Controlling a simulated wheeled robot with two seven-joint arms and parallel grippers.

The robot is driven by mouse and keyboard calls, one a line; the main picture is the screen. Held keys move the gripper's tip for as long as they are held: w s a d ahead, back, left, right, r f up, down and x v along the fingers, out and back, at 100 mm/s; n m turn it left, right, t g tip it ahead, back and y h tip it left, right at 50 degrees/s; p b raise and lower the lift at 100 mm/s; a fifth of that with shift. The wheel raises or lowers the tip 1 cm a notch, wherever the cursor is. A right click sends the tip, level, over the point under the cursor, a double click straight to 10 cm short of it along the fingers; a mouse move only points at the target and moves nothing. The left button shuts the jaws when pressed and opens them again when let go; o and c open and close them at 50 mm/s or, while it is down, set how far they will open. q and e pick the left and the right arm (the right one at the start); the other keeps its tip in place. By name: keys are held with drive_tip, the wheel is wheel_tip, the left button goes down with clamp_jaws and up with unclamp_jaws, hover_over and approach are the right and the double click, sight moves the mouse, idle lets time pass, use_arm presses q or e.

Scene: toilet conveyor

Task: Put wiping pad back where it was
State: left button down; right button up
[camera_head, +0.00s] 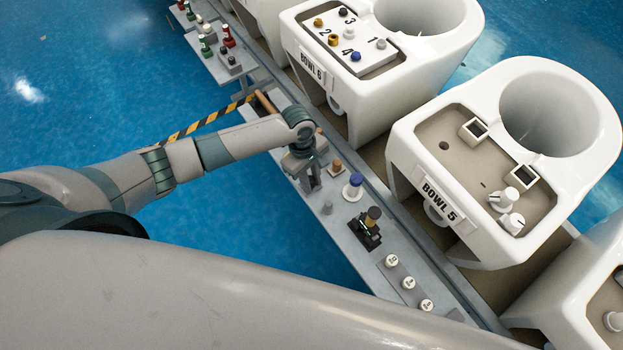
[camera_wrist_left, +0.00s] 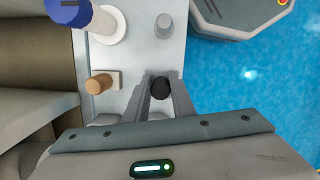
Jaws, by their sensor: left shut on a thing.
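My left gripper (camera_head: 312,184) is low over the grey shelf beside the bowl units, pointing down. In the left wrist view its two fingers (camera_wrist_left: 161,92) are closed around a small black round-topped thing (camera_wrist_left: 160,88), which I take to be the wiping pad's handle. The lower part of the thing is hidden by the fingers and wrist, so I cannot tell whether it touches the shelf. In the head view the held thing is not clear. My right gripper is not in view.
On the grey shelf (camera_head: 378,262), a tan knob (camera_head: 336,166), a blue-capped white item (camera_head: 353,186) and a small grey peg (camera_head: 327,208) stand close to the gripper. A black-and-yellow item (camera_head: 367,230) stands farther along. Bowl 5 (camera_head: 505,160) is at the right.

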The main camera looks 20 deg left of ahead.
use_arm(q)
drive_tip(key=c, duration=1.5)
unclamp_jaws()
drive_tip(key=r, duration=0.4)
drive_tip(key=a+r, duration=0.1)
drive_tip(key=r, duration=0.3)
drive_tip(key=w+a+r, duration=0.1)
drive_tip(key=r, duration=0.3)
drive_tip(key=shift+b, duration=0.4)
